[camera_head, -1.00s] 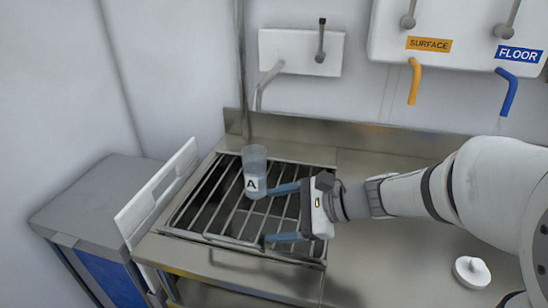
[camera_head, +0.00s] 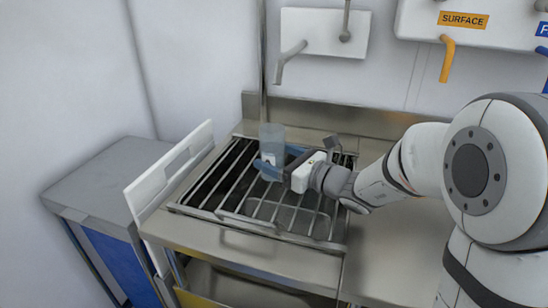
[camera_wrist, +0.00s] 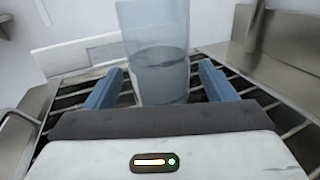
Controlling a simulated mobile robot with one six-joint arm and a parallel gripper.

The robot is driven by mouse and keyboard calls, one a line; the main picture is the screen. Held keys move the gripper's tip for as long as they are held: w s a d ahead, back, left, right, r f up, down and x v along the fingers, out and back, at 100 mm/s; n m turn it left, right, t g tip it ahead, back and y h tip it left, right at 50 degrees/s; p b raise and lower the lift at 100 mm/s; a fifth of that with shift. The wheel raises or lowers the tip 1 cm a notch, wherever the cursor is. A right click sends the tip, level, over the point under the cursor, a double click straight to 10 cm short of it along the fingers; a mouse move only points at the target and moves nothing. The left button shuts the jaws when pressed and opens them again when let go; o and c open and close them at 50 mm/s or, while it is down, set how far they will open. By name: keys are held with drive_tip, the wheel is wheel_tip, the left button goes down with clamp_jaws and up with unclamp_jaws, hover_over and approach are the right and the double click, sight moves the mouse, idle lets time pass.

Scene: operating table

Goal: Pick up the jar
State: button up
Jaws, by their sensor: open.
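The jar (camera_head: 272,140) is a clear, bluish cylinder standing upright on the metal rack over the sink. In the wrist view the jar (camera_wrist: 160,50) rises just beyond and between my two blue fingers, with a liquid-like line partway up it. My gripper (camera_head: 267,166) is open, its fingers reaching to the jar from the right. In the head view a finger covers part of the jar's lower front.
The rack (camera_head: 240,208) of metal bars lies around the jar. A white upright panel (camera_head: 170,172) stands left of it, beside a grey cabinet (camera_head: 110,175). A steel backsplash (camera_head: 340,114) and a wall tap (camera_head: 290,58) are behind. The steel counter (camera_head: 395,240) right of the rack is clear.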

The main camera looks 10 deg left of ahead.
drive_tip(key=shift+w+a, duration=0.3)
drive_tip(key=shift+a, duration=0.25)
drive_tip(key=c, duration=1.1)
drive_tip(key=shift+r, duration=0.25)
